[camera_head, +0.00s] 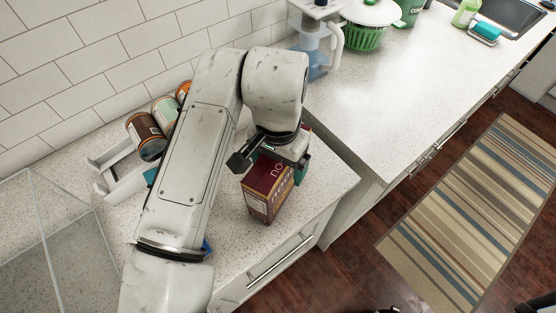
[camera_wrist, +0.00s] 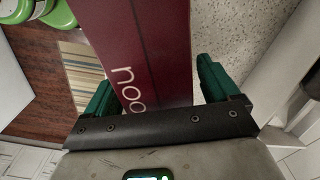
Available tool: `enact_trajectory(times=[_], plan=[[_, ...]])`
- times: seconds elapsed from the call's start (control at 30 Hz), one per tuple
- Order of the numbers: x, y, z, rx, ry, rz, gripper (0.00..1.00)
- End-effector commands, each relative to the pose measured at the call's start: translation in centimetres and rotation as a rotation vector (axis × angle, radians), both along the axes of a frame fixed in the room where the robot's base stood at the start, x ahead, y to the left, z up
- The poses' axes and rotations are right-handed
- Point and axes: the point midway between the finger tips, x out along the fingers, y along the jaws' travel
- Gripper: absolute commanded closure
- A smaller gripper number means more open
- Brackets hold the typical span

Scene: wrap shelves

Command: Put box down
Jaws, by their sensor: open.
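A dark red box (camera_head: 266,190) with pale lettering stands upright on the speckled countertop near its front edge. My gripper (camera_head: 278,162) is above and around the top of the box in the head view, pointing down. In the wrist view the box (camera_wrist: 140,45) lies between the two green fingers of my gripper (camera_wrist: 152,92). There is a visible gap between the box and the right finger; the left finger is close to the box. The gripper is open. The underside of the box is hidden.
Cans (camera_head: 146,136) lie in a white rack (camera_head: 112,165) behind my arm. A clear panelled case (camera_head: 50,250) is at left. The right counter (camera_head: 400,90) is largely clear. A striped rug (camera_head: 470,215) lies on the floor.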

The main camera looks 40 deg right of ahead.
Motion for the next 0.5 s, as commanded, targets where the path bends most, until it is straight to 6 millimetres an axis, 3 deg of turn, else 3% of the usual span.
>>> enact_trajectory(times=[0.27,0.5], plan=[[0.1,0.0,1.7,0.0,-0.002,0.0,0.11],[0.1,0.0,6.6,0.001,-0.004,-0.003,0.11]])
